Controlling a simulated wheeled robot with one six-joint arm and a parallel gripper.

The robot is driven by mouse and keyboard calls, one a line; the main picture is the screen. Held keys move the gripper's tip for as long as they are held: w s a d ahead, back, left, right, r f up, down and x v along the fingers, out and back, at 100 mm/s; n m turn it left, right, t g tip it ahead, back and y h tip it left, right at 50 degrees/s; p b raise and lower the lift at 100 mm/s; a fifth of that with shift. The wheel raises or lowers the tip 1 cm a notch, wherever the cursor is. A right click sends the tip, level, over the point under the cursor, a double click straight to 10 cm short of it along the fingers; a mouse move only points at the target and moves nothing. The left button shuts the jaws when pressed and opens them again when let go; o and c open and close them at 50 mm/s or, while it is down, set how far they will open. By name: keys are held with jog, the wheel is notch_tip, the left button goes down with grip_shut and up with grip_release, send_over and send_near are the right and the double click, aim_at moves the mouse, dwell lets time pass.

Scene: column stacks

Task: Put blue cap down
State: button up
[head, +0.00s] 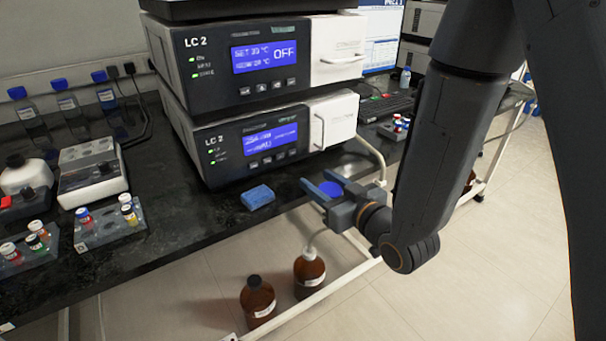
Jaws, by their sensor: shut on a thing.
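The blue cap (330,188) is a small round blue piece, seen between the fingers of my gripper (320,184). My gripper is shut on it, reaching in from the right at the front edge of the black bench (180,236). The fingers and gripper body hide part of the cap. I cannot tell whether the cap touches the bench top or is held a little above it.
A blue sponge-like block (257,197) lies on the bench left of my gripper. Two stacked LC 2 units (262,140) stand behind. Racks with capped vials (110,222) are at left. Brown bottles (309,273) stand below the bench edge.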

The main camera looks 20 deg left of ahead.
aim_at(302, 173)
jog(key=x, duration=0.2)
jog(key=r+x, duration=0.1)
jog(key=x, duration=0.5)
jog(key=shift+w+a+r, duration=0.2)
jog(key=shift+d+f, duration=0.1)
jog(key=shift+f, duration=0.05)
jog(key=shift+f, duration=0.2)
jog(key=o, duration=1)
jog(key=shift+r, duration=0.1)
